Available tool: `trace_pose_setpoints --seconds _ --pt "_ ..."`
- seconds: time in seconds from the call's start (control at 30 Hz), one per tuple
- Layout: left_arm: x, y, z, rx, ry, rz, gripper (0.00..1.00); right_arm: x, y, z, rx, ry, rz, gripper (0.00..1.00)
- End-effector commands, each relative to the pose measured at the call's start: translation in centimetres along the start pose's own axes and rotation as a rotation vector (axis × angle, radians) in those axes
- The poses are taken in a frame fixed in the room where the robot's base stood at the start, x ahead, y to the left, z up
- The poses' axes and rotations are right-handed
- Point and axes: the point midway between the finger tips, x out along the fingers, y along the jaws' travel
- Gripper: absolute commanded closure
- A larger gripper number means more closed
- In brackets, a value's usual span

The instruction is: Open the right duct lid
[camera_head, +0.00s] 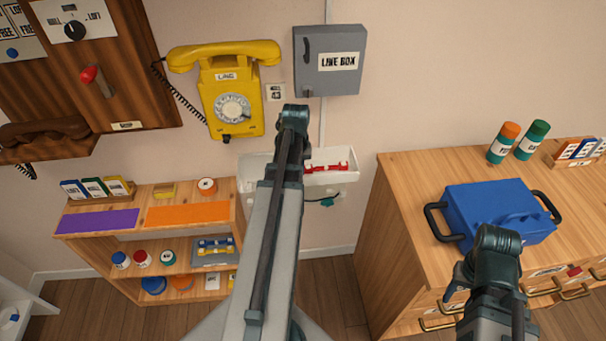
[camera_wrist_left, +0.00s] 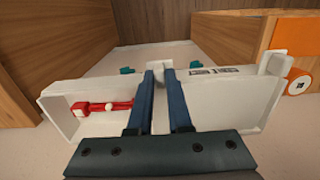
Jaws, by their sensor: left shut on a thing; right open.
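The white duct (camera_head: 336,179) is fixed low on the wall, partly hidden behind my left arm. Its right section shows open in the head view, with a red piece (camera_head: 326,168) inside. In the left wrist view, where sides appear swapped, the red piece (camera_wrist_left: 100,107) lies in the left section. The other section has a labelled white surface (camera_wrist_left: 235,95). My left gripper (camera_wrist_left: 160,70) is shut on a small white lid tab (camera_wrist_left: 158,64) near the duct's middle. I cannot tell how far this lid is turned. My right gripper (camera_head: 455,287) is open by the right cabinet, partly hidden by its wrist.
A yellow phone (camera_head: 232,95) and grey line box (camera_head: 329,60) hang above the duct. A wooden shelf (camera_head: 190,250) stands left. A wooden cabinet (camera_head: 400,215) at right bears a blue case (camera_head: 485,210) close to my right arm. Wall around the duct's right end is clear.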

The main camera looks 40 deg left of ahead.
Motion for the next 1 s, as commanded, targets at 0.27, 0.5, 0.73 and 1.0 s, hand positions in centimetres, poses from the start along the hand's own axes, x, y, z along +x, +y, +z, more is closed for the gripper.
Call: trace_pose_setpoints --seconds 0.27,0.5,0.73,1.0 --pt "0.0 0.0 0.0 0.000 -0.001 0.000 0.78 0.0 0.0 0.0 0.000 0.000 0.000 0.50" --pt "0.0 0.0 0.0 0.000 0.000 0.000 0.53 0.0 0.0 0.0 0.000 0.000 0.000 0.50" --pt "-0.1 0.0 0.0 -0.001 0.000 0.000 0.53 -0.1 0.0 0.0 0.000 0.000 0.000 0.50" --pt "-1.6 0.0 0.0 -0.001 0.000 0.000 0.53 -1.6 0.1 0.1 0.000 0.000 0.000 0.50"
